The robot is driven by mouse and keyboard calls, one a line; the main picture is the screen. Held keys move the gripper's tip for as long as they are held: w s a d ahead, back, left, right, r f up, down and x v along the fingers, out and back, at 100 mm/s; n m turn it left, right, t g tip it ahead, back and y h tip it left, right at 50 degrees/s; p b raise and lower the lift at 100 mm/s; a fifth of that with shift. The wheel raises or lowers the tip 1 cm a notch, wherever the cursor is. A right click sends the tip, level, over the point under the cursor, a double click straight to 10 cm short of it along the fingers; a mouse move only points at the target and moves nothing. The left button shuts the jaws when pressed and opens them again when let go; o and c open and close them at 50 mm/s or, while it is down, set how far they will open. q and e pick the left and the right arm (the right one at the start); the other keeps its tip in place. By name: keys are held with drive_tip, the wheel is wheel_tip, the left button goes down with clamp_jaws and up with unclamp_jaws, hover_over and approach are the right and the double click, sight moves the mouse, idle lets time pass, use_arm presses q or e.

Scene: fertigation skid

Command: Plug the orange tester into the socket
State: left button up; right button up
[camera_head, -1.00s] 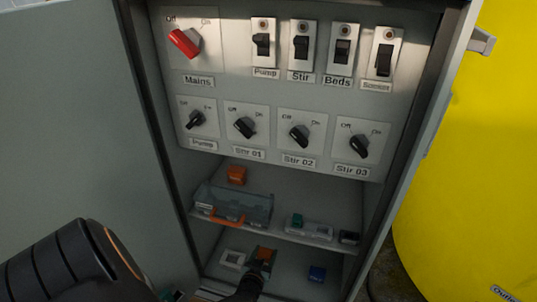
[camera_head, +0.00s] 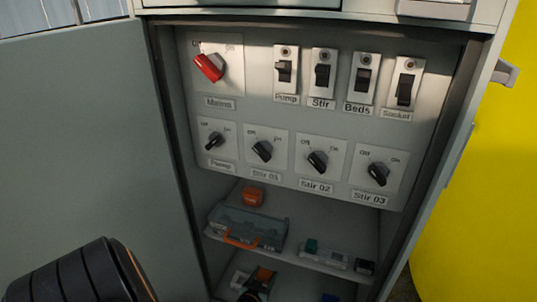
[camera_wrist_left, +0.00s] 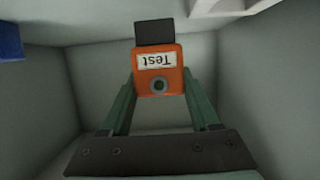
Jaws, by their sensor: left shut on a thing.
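The orange tester (camera_wrist_left: 158,70) has a white "Test" label, upside down in the left wrist view, a round grey-green part on its face and a dark block at its top edge. My left gripper (camera_wrist_left: 158,85) is shut on it, one green finger on each side. In the head view the tester (camera_head: 264,274) shows small in the cabinet's lower compartment, with my dark gripper below it, cut by the picture edge. A white square frame, seemingly the socket (camera_head: 240,279), is just left of the tester. A white part shows at the top right of the wrist view (camera_wrist_left: 232,6). My right gripper is not in view.
A shelf above holds a grey case with an orange handle (camera_head: 250,226), an orange block (camera_head: 253,196) and small modules (camera_head: 337,260). A blue block (camera_wrist_left: 10,42) is in the lower compartment. Switches and knobs fill the panel (camera_head: 290,190). The open door (camera_head: 90,150) stands left.

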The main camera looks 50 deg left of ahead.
use_arm(q)
drive_tip(key=shift+s+a+r+b, duration=0.1)
drive_tip(key=shift+s+a, duration=0.6)
drive_tip(key=shift+a, duration=0.45)
drive_tip(key=shift+s+a+b, duration=0.15)
drive_tip(key=shift+s+a, duration=0.55)
drive_tip(key=shift+a, duration=0.4)
drive_tip(key=shift+s+a+r+b, duration=0.1)
drive_tip(key=shift+s+a, duration=0.6)
drive_tip(key=shift+a, duration=0.45)
drive_tip(key=shift+f, duration=0.2)
drive_tip(key=shift+f+b, duration=0.5)
drive_tip(key=shift+b, duration=0.1)
drive_tip(key=shift+f, duration=0.15)
drive_tip(key=shift+f+b, duration=0.3)
drive_tip(key=shift+b, duration=0.15)
drive_tip(key=shift+f, duration=0.1)
drive_tip(key=shift+f+b, duration=0.2)
drive_tip(key=shift+b, duration=0.1)
